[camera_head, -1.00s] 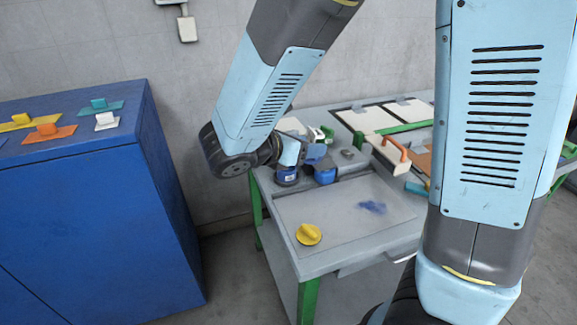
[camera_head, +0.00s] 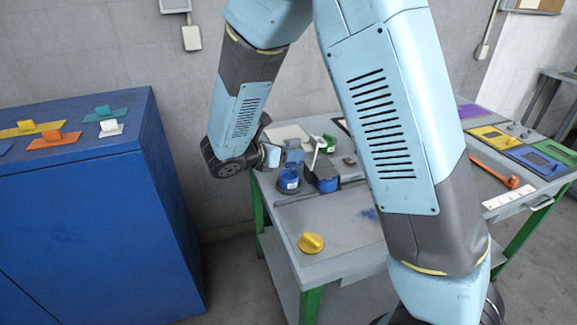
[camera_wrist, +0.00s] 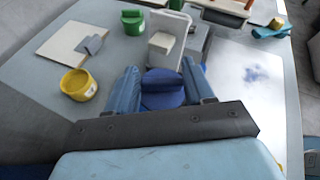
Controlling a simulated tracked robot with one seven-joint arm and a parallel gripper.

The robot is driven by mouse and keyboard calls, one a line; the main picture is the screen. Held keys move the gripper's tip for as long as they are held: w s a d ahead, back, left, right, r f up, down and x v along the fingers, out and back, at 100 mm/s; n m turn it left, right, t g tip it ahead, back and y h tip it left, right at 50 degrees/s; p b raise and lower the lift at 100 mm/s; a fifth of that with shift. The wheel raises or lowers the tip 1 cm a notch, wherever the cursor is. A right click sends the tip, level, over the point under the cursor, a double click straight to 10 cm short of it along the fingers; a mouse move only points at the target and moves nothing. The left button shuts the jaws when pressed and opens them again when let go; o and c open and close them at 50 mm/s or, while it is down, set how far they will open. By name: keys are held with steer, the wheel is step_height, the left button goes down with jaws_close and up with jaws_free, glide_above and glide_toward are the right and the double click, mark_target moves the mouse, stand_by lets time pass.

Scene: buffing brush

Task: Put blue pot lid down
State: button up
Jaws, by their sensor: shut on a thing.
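The blue pot lid (camera_wrist: 163,90), a disc with a raised ridge, sits between the two blue fingers of my gripper (camera_wrist: 161,84) in the wrist view. My gripper is shut on it. I cannot tell whether the lid touches the pot or the table (camera_head: 340,225).
A yellow pot (camera_wrist: 79,84) and a green pot (camera_wrist: 132,22) stand nearby. A pale tray with a white block (camera_wrist: 162,43) is just beyond the lid. A yellow lid (camera_head: 311,243) lies near the table's front left. A blue cabinet (camera_head: 90,220) stands left.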

steer(key=shift+w+a+f, duration=0.15)
steer(key=shift+w+f, duration=0.4)
steer(key=shift+f, duration=0.15)
steer(key=shift+w+a+f, duration=0.15)
steer(key=shift+w+f, duration=0.35)
steer(key=shift+f, duration=0.15)
steer(key=shift+w+f, duration=0.1)
steer(key=shift+f, duration=1.55)
steer(key=o, duration=1.1)
steer(key=shift+a, duration=0.1)
steer(key=v, duration=1.2)
